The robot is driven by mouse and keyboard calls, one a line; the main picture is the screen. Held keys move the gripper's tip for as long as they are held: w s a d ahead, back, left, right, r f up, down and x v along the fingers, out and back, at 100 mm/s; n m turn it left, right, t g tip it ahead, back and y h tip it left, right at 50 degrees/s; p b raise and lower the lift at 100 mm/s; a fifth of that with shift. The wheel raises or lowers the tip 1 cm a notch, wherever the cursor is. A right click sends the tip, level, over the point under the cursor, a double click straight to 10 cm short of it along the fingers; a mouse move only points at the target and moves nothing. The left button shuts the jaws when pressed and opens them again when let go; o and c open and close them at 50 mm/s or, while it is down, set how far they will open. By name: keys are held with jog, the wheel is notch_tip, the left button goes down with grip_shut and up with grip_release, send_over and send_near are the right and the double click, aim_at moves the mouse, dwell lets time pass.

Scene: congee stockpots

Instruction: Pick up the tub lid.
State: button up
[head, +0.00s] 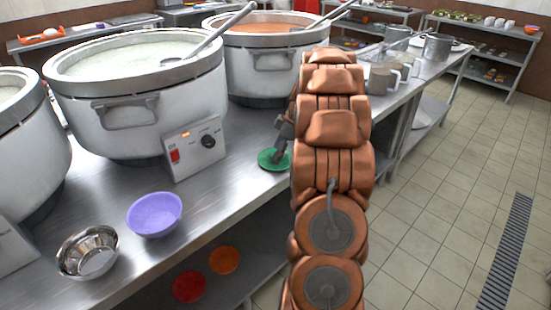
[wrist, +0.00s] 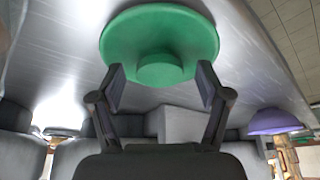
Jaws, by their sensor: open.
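The tub lid (head: 268,160) is a round green disc on the steel counter, right of the pot's control box. In the wrist view the green lid (wrist: 160,28) fills the top middle, with its round central knob (wrist: 160,70) facing me. My gripper (wrist: 161,78) is open, with one finger on each side of the knob and gaps between. In the head view my gripper (head: 282,148) is just over the lid, and my arm hides part of it.
Large stockpots (head: 140,95) stand behind on the counter. A purple bowl (head: 154,214) and a steel bowl (head: 88,252) are at the left front. Measuring jugs (head: 384,76) stand beyond my arm. The counter's front edge (head: 215,242) is close to the lid.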

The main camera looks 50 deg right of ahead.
jog(key=shift+c, duration=0.2)
jog(key=c, duration=0.9)
jog(key=shift+r, duration=0.1)
